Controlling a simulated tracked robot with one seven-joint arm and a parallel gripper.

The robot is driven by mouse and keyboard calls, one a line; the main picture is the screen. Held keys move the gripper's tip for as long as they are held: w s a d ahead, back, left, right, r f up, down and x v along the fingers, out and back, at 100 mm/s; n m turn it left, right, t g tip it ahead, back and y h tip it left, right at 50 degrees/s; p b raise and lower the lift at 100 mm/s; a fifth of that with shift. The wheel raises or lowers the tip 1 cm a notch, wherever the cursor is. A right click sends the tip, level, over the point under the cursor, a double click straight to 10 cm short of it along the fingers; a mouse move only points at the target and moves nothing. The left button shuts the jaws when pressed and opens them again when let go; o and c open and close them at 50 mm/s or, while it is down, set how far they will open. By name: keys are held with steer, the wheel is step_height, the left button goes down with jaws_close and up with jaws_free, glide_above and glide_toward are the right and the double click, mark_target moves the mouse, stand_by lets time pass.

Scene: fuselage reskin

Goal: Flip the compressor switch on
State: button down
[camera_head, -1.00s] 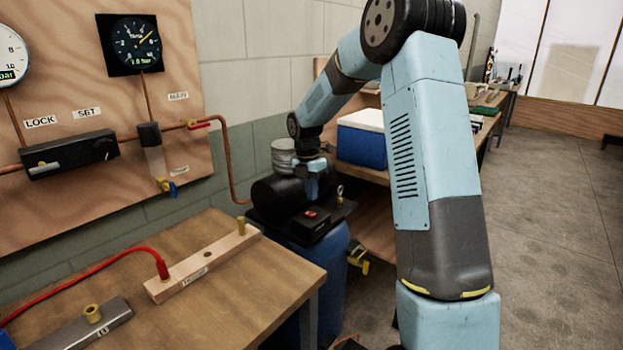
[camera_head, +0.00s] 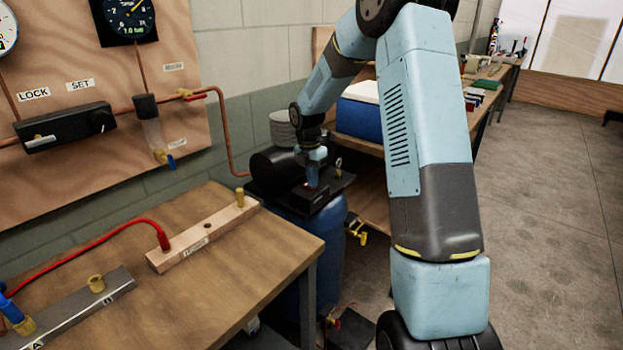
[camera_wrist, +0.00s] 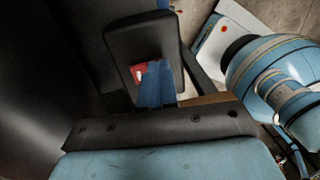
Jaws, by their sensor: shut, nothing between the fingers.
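The compressor (camera_head: 271,166) is a dark cylinder on a black plate, on top of a blue tank (camera_head: 322,235) beyond the wooden bench. Its black switch box (camera_head: 309,199) sits on the near part of the plate. My gripper (camera_head: 312,184) points down over this box, its fingers shut and empty. In the wrist view, the blue fingers (camera_wrist: 156,86) reach into the dark frame of the box. A red switch (camera_wrist: 138,74) with a small white mark shows just left of them. The fingers cover part of it. I cannot tell whether they touch it or which way it is set.
A wooden bench (camera_head: 235,285) with a red hose and drilled bars stands at the near left. A panel (camera_head: 140,80) with gauges and copper pipe is on the wall. A blue box with a white lid (camera_head: 360,118) stands behind my arm. The floor at right is clear.

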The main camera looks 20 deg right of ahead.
steer(key=shift+w+a, duration=0.1)
steer(key=shift+a, duration=0.1)
steer(key=shift+w+a+r, duration=0.2)
steer(key=shift+w+a, duration=0.15)
steer(key=shift+w, duration=0.2)
steer(key=shift+r, duration=0.1)
steer(key=shift+r, duration=0.25)
step_height(320, 180, up, 13)
steer(key=s+d, duration=0.1)
steer(key=shift+s, duration=0.15)
stand_by(0.3)
